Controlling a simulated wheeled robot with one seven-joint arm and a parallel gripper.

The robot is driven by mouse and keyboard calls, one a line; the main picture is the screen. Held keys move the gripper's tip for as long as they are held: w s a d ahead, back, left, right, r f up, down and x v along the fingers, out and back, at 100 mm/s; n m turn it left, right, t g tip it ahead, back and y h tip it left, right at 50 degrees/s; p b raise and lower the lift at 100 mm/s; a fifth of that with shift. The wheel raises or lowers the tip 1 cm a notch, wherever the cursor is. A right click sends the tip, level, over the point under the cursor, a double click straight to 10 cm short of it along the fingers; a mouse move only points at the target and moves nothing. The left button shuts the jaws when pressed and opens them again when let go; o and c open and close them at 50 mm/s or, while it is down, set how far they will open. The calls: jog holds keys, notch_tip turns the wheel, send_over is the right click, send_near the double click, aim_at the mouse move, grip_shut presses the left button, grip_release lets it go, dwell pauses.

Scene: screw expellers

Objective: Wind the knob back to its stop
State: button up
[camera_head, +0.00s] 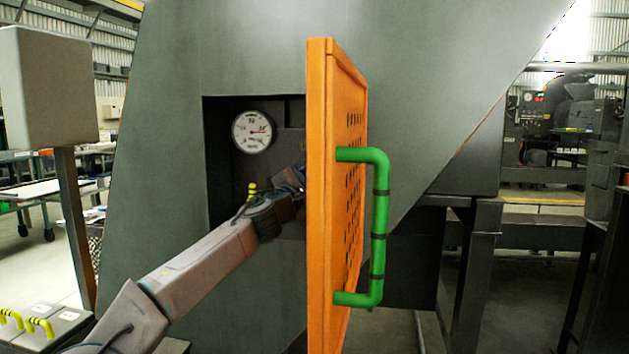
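No knob shows clearly; the right part of the recess is hidden behind the orange door and my arm. A small yellow piece (252,190) shows just above my wrist, and I cannot tell what it belongs to. My arm reaches from the lower left into the recess, below the gauge. My gripper (297,178) is at the door's left edge, mostly hidden by the door, so its fingers and any hold do not show.
The orange perforated door (318,200) stands open, nearly edge-on, just right of my gripper. Its green handle (380,220) juts out to the right. A grey box on a post (50,88) stands at left. Yellow-handled lids (45,325) lie at the lower left.

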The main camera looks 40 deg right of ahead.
jog(key=o, duration=1)
jog(key=shift+a, duration=0.1)
jog(key=p+v, duration=0.2)
jog(key=v, duration=1.1)
jog(key=shift+s+a+f, duration=0.1)
jog(key=shift+s+a, duration=0.05)
jog(key=shift+a, duration=0.2)
